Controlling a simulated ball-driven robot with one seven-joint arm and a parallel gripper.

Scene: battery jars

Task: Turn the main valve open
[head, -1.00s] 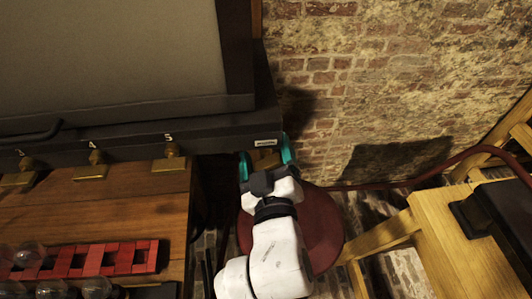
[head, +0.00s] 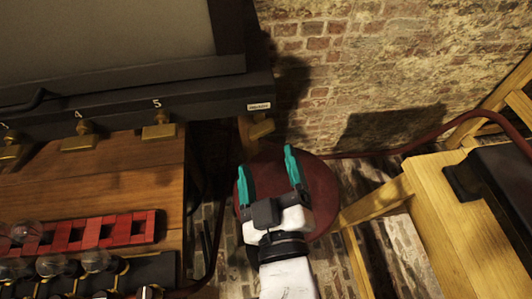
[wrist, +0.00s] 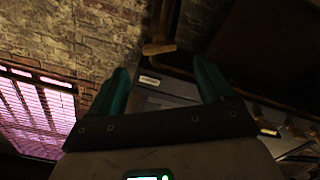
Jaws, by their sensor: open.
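The main valve is most likely the brass lever (head: 261,129) below the small white label (head: 259,106) at the right end of the dark cabinet. The label's text is too small to read surely. In the wrist view the brass lever (wrist: 158,48) shows beyond the fingertips, near the label (wrist: 150,80). My gripper (head: 267,162) has teal fingers spread apart with nothing between them. It is below the lever in the head view, apart from it, over a dark red round top. The open fingers also show in the wrist view (wrist: 161,68).
Brass taps numbered 4 (head: 80,136) and 5 (head: 158,126) line the cabinet's front edge. The wooden bench (head: 130,185) holds a red rack (head: 95,232) and glass jars. A wooden stand (head: 440,220) is at right. A red hose (head: 440,132) runs along the brick wall.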

